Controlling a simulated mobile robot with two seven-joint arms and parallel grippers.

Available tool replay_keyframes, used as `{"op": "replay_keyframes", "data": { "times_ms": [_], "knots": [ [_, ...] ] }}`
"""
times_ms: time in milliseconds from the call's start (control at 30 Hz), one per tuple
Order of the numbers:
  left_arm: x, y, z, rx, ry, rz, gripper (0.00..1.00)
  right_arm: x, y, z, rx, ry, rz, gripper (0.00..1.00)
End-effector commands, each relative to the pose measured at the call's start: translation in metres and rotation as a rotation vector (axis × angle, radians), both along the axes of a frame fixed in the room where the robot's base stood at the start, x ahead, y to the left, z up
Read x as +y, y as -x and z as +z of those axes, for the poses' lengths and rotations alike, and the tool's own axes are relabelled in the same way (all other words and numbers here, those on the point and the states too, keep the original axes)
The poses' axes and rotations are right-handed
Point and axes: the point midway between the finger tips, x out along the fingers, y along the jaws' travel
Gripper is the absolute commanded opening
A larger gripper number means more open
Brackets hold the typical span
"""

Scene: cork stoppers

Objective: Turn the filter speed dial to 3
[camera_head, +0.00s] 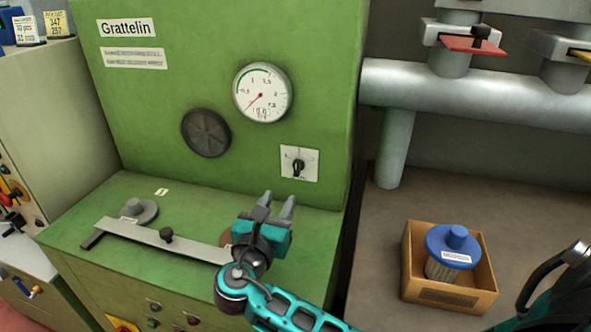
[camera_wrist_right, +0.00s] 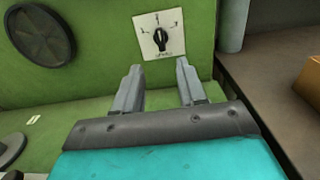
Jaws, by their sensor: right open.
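A small black dial knob (camera_head: 298,167) sits on a white square plate on the upright face of the green machine. It also shows in the right wrist view (camera_wrist_right: 162,40), its grip roughly upright. The marks around it are too small to read. My right gripper (camera_head: 276,203) is open and empty, below and in front of the dial, its fingers pointing towards the panel. In the right wrist view the two fingers (camera_wrist_right: 159,70) stand apart, with the dial beyond and above the gap, not touched. My left gripper is not in view.
A round gauge (camera_head: 262,93) and a dark round vent (camera_head: 206,133) are on the same panel. A grey bar (camera_head: 160,238) with a black knob lies on the green ledge. A cardboard box (camera_head: 448,296) holding a blue-topped filter stands right, below a grey pipe (camera_head: 480,95).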

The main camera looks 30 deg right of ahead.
Motion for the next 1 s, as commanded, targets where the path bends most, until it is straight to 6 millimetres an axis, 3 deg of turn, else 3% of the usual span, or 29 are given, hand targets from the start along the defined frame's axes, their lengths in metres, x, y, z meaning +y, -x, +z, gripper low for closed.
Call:
{"op": "replay_keyframes", "data": {
  "times_ms": [500, 700, 1000],
  "knots": [
    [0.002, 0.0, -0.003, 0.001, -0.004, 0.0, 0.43, -0.076, -0.064, 0.0, 0.0, 0.0, -0.002, 0.4],
    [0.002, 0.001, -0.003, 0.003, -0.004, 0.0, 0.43, -0.088, -0.074, 0.0, -0.001, -0.002, -0.001, 0.4],
    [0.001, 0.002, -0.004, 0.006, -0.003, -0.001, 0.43, -0.089, -0.075, 0.0, 0.0, -0.003, 0.0, 0.4]
  ]
}}
